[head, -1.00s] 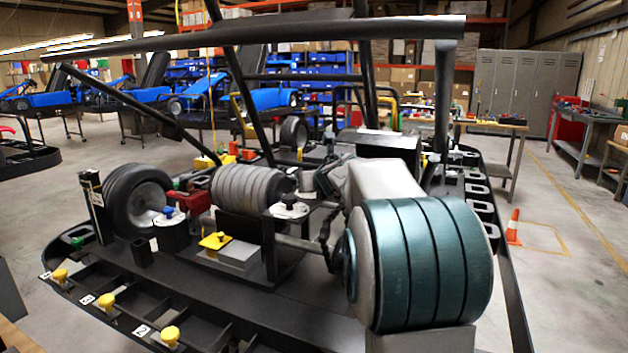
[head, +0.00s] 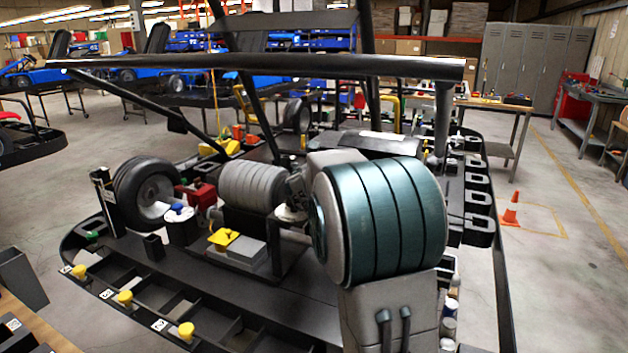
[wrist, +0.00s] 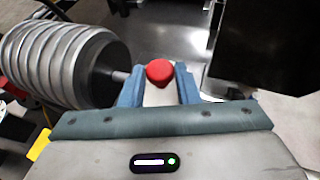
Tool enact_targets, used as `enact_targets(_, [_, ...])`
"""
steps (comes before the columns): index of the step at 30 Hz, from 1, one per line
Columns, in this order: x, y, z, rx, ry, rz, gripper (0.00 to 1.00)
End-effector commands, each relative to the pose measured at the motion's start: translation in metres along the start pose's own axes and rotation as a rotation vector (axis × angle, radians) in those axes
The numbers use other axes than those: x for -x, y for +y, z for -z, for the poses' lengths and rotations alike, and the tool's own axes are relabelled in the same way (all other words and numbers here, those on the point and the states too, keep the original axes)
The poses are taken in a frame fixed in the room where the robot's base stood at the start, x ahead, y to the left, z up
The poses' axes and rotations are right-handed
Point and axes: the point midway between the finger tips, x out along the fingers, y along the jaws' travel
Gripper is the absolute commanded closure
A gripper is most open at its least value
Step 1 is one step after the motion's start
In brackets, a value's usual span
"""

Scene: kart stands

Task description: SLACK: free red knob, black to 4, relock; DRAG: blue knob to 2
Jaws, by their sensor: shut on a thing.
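The red knob (wrist: 160,72) sits between the two blue fingertips of my gripper (wrist: 158,83) in the wrist view. My gripper is shut on it. In the head view my gripper is at a white round stand (head: 290,214) right of the ribbed grey cylinder, mostly hidden by my arm. I cannot make out the black knob or any scale there. The blue knob (head: 177,208) stands on another white round dial (head: 182,228) farther left, clear of my gripper. Its marks are too small to read.
The ribbed cylinder (head: 252,187) lies close beside my gripper. A black bar (head: 260,66) crosses above. Yellow knobs (head: 125,298) line the front edge.

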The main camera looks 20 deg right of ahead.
Motion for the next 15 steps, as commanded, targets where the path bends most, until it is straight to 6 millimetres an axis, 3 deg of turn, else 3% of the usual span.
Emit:
enact_targets(5, [0.0004, -0.0001, -0.002, 0.0, -0.004, -0.001, 0.94])
enact_targets(6, [0.0004, -0.0002, -0.002, 0.0, -0.004, -0.001, 0.6])
enact_targets(7, [0.0004, -0.0002, -0.002, 0.0, -0.004, -0.001, 0.52])
enact_targets(15, [0.0003, -0.0003, -0.0007, 0.0, -0.001, -0.001, 0.51])
